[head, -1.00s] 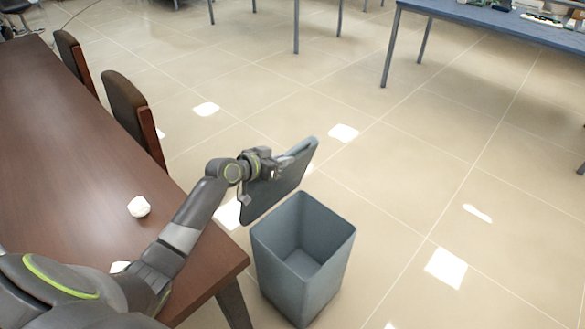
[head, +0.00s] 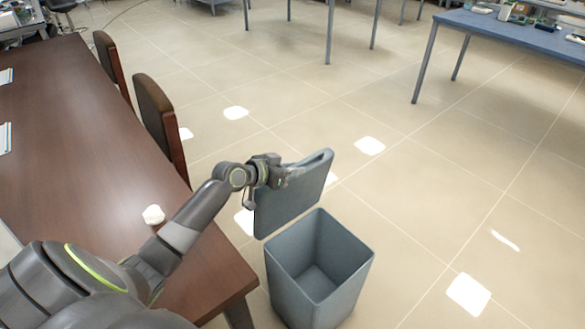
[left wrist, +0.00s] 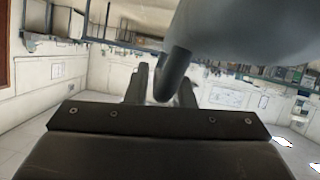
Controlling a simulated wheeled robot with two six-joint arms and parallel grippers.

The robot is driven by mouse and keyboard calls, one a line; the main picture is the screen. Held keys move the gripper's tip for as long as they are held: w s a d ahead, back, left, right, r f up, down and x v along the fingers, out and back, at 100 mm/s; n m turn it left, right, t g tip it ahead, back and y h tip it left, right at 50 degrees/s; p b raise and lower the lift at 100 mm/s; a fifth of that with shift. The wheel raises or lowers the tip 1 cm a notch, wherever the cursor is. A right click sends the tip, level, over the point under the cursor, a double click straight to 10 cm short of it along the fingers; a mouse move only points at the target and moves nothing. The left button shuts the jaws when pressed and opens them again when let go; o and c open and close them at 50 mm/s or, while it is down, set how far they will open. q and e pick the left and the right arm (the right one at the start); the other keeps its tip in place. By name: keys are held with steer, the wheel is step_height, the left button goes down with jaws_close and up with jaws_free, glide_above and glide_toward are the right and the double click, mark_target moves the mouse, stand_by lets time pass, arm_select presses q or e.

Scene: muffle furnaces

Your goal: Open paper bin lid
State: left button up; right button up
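The paper bin (head: 345,285) is a grey-blue, square, open-topped bin on the floor beside the brown table. Its grey lid (head: 300,200) is up, standing steeply at the bin's back-left side, and the empty-looking inside shows. My left gripper (head: 284,176) is at the lid's upper part. My right gripper is not in view.
The brown table (head: 80,130) runs along the left, with a white crumpled ball (head: 154,215) on it. Two chairs (head: 160,115) stand along its far side. A blue table (head: 520,35) is at the back right. The floor right of the bin is clear.

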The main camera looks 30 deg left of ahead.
arm_select(q)
steer(key=v, duration=1.7)
steer(key=shift+r+p, duration=0.25)
steer(key=shift+p, duration=0.2)
steer(key=shift+s, duration=0.15)
